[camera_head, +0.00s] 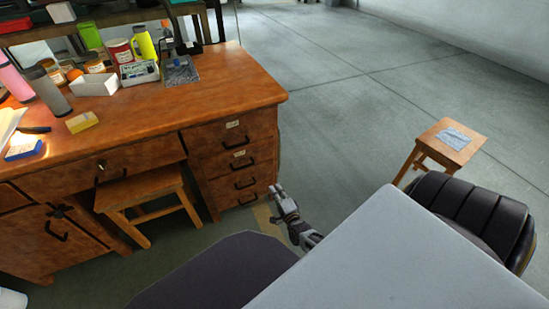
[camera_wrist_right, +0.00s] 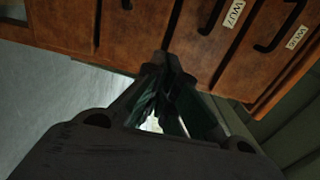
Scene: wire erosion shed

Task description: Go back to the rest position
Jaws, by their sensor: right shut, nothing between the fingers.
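My right gripper (camera_head: 279,194) hangs in front of the right end of the wooden desk (camera_head: 235,85), low by its stack of drawers (camera_head: 240,160). Its fingers are shut with nothing between them. In the right wrist view the closed fingertips (camera_wrist_right: 172,62) point toward the brown drawer fronts (camera_wrist_right: 135,30), with labels and dark handles close ahead. I cannot tell the exact gap to the drawers. My left gripper is not in view.
A wooden stool (camera_head: 145,188) stands under the desk. Another stool (camera_head: 447,138) with a grey sheet on it stands at the right, near a black ribbed seat (camera_head: 465,205). The desktop holds bottles, jars and boxes. The grey floor (camera_head: 345,100) beyond the desk is clear.

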